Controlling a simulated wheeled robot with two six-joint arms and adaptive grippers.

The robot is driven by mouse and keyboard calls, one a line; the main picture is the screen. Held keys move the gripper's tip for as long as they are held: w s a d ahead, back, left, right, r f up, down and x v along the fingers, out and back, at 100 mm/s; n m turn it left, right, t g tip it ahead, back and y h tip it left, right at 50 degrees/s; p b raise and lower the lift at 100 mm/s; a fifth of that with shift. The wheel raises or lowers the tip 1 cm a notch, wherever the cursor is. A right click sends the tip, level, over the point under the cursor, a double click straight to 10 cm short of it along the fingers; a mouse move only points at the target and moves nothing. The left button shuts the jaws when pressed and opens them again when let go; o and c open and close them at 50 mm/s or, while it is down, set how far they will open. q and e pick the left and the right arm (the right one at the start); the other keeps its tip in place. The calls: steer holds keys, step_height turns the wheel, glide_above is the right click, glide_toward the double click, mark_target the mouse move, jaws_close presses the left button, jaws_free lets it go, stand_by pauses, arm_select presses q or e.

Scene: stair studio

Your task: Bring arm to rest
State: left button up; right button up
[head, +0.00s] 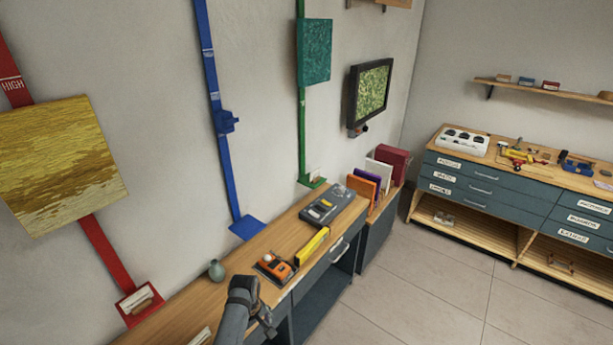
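One of my arms comes in at the bottom edge, left of the middle, and I take it for the left one. Its dark grey gripper (265,318) is by the front edge of the wooden workbench (212,292), and the arm bends just before it. The fingers are small and dark, so I cannot tell whether they are open or shut. I see nothing clearly held. My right gripper is not in view.
An orange tool (275,266), a yellow level (312,247), a grey case (327,208) and a small green vase (216,270) stand on the bench. Upright folders (362,188) are at its far end. A drawer cabinet (487,187) stands right. The tiled floor between is clear.

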arm_select(q)
steer(key=s+a+f+m+b, duration=0.25)
steer(key=s+f, duration=0.45)
steer(key=f, duration=0.4)
steer(key=s+a+f+m+b, duration=0.25)
steer(key=s+f, duration=0.35)
steer(key=f, duration=0.4)
steer(key=s+a+f+m+b, duration=0.1)
steer(key=s+a+f+b, duration=0.15)
steer(key=s+f, duration=0.65)
steer(key=s+a+f+m+b, duration=0.2)
steer(key=s+f, duration=0.3)
steer(key=s, duration=0.3)
steer(key=s+a+f+m+t+b, duration=0.1)
steer(key=s+a+f+m+b, duration=0.1)
steer(key=s+f, duration=0.4)
steer(key=shift+s+a+y, duration=0.4)
steer(key=shift+s+a, duration=0.2)
steer(key=shift+s, duration=0.25)
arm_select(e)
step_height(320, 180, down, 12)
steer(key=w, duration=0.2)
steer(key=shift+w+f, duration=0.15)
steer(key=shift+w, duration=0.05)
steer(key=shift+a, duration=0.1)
